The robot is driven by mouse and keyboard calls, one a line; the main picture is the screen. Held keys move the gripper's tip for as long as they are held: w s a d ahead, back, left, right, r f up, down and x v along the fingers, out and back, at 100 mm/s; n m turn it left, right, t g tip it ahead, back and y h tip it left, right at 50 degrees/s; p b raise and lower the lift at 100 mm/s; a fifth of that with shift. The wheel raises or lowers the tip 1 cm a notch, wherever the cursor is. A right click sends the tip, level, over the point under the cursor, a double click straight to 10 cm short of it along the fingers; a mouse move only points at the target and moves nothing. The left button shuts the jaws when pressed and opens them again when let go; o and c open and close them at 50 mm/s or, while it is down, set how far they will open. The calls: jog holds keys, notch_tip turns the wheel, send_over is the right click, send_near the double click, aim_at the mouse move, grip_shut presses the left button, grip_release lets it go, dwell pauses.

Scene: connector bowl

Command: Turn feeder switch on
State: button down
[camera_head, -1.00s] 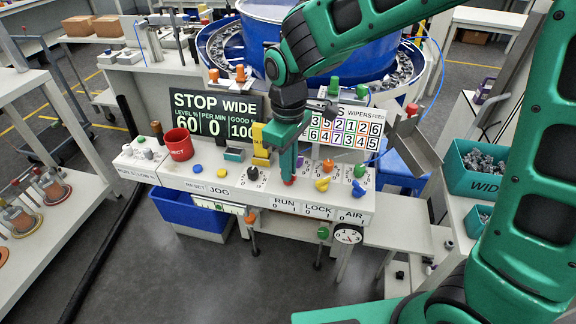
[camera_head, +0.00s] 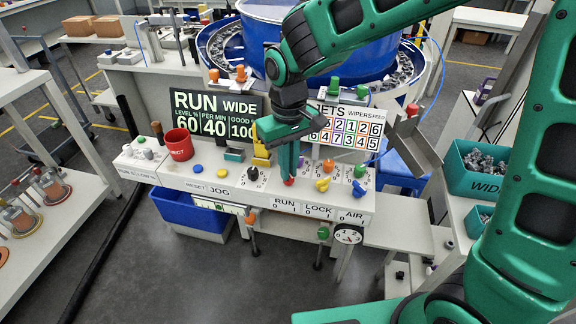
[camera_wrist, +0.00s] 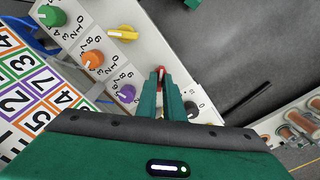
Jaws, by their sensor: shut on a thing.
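The feeder switch, a small red knob (camera_head: 289,182), sits on the white control panel above the RUN label (camera_head: 285,205). My gripper (camera_head: 289,176) reaches down from above with its green fingers shut on this knob. In the wrist view the red knob (camera_wrist: 160,71) shows between the two fingertips (camera_wrist: 160,80), mostly covered by them. The dark display (camera_head: 213,115) behind the panel reads RUN WIDE, with 60 and 40 below.
Close by on the panel are a black knob (camera_head: 253,173), an orange knob (camera_head: 328,165) and a yellow knob (camera_head: 322,185). A red mug (camera_head: 178,145) stands to the left. A blue bowl feeder (camera_head: 320,45) stands behind.

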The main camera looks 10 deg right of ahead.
jog(key=shift+w+r, duration=0.15)
jog(key=shift+w, duration=0.15)
jog(key=c, duration=1.9)
grip_release()
jog(key=shift+o, duration=0.2)
jog(key=shift+s, duration=0.15)
notch_tip(320, 180, up, 11)
jog(key=shift+f, duration=0.2)
